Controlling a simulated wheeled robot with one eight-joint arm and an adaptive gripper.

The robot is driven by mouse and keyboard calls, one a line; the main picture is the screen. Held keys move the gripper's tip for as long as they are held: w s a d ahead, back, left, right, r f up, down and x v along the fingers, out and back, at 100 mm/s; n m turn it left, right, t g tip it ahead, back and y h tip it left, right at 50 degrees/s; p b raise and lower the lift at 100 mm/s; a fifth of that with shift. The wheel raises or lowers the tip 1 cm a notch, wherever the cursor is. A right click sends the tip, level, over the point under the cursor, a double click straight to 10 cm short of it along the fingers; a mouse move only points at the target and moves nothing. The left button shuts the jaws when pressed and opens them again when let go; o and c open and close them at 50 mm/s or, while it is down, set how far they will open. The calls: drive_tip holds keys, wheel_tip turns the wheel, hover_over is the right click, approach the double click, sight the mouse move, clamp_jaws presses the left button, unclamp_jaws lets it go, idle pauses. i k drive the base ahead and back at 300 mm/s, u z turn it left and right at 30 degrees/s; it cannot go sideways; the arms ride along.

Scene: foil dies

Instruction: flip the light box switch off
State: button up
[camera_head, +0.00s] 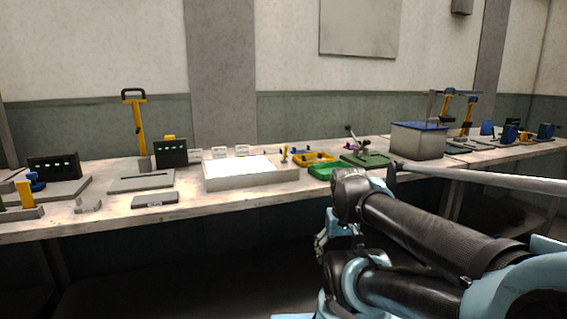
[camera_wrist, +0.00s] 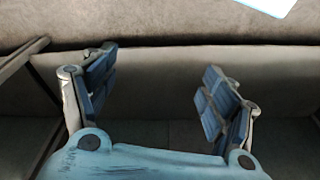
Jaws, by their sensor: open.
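The light box (camera_head: 252,183) is a low pale box with a glowing white top, near the front edge of the bench left of centre in the head view. A bright white corner at the top right of the wrist view (camera_wrist: 268,4) appears to be its lit top. I cannot make out its switch; a small yellow upright piece (camera_head: 284,155) stands by its back right corner. My gripper (camera_wrist: 158,88) is open and empty, with its blue-padded fingers apart. In the head view it is partly hidden by my arm, below and to the right of the box, in front of the bench.
Green and yellow trays (camera_head: 322,172) and a grey bin with a blue lid (camera_head: 418,142) stand right of the box. A flat dark plate (camera_head: 155,200) lies to its left. Small white cards stand behind it. The bench front edge (camera_wrist: 150,35) crosses the wrist view.

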sight(286, 146)
drive_tip(key=u, duration=0.55)
drive_tip(key=k, duration=1.45)
drive_tip(key=z, duration=0.45)
drive_tip(key=i, duration=1)
drive_tip(key=z, duration=0.05)
